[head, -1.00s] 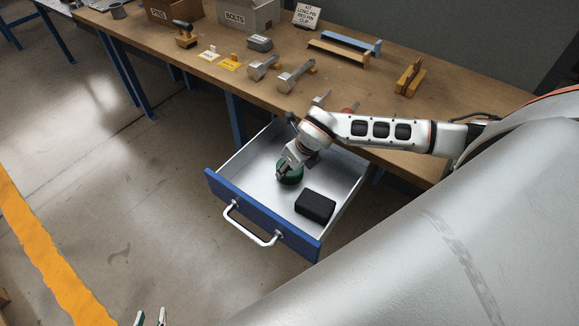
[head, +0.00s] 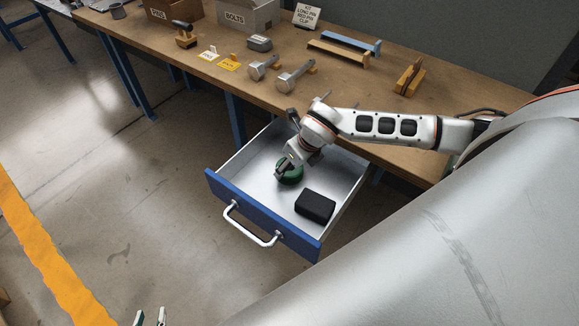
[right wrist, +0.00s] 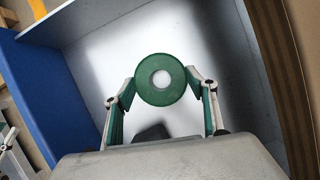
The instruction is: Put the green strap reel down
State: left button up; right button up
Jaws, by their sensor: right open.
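The green strap reel (head: 290,173) lies in the open drawer (head: 242,160), near the middle of its floor. In the right wrist view the reel (right wrist: 160,80) is a green ring with a pale centre, seen from above. My right gripper (right wrist: 161,84) is open, with one finger on each side of the reel; I cannot tell whether they touch it. In the head view my right gripper (head: 284,167) hides part of the reel. My left gripper (head: 150,318) shows only its fingertips at the bottom edge, apart and empty, far from the drawer.
A black box (head: 315,206) lies in the drawer to the right of the reel. The drawer has a blue front with a pale handle (head: 252,226). The workbench (head: 225,82) behind holds bins, couplers and stands. Floor in front of the drawer is clear.

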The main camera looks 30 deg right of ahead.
jog(key=v, duration=1)
